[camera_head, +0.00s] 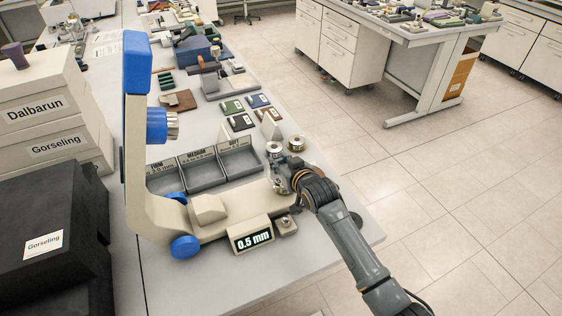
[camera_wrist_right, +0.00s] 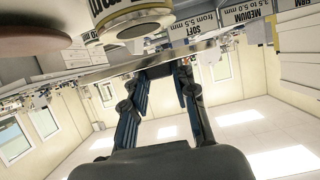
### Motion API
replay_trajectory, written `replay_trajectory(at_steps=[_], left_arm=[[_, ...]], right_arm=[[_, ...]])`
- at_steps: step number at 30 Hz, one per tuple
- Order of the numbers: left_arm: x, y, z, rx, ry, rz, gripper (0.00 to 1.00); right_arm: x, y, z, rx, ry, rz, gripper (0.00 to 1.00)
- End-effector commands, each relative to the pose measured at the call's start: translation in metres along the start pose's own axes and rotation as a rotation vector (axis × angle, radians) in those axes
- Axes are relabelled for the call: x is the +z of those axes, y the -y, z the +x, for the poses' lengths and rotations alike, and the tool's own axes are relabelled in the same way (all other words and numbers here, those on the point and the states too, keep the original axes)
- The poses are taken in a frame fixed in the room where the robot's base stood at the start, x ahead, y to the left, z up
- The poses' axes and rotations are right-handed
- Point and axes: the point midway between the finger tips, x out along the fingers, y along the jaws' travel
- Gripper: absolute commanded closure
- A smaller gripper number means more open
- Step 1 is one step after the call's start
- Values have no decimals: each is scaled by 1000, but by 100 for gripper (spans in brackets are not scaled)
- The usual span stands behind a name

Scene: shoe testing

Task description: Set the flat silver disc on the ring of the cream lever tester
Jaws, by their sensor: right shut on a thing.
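The cream lever tester (camera_head: 215,215) stands on the table, with a blue-capped upright, blue knobs and a display reading 0.5 mm. Small metal parts (camera_head: 279,183) show at its right end, right beside my right gripper (camera_head: 300,185). The gripper and dark wrist partly hide that end, so I cannot make out the ring clearly. In the right wrist view the fingers (camera_wrist_right: 172,72) are shut on the flat silver disc (camera_wrist_right: 150,62), seen nearly edge-on as a bright flat strip. I cannot tell whether the disc touches the tester. My left gripper is out of view.
Grey sorting bins (camera_head: 203,173) marked MEDIUM and SOFT lie behind the tester. Two small metal cylinders (camera_head: 274,148) (camera_head: 296,144) stand close behind the gripper. Black cases (camera_head: 50,235) and cream boxes (camera_head: 50,125) fill the left. The table front is clear.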

Motion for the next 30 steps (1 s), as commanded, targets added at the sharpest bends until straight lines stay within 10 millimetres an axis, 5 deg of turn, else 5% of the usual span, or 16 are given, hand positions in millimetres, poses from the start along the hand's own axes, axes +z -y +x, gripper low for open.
replay_trajectory(at_steps=[30], left_arm=[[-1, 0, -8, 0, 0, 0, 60]], right_arm=[[-1, 0, 0, 0, -1, 0, 100]])
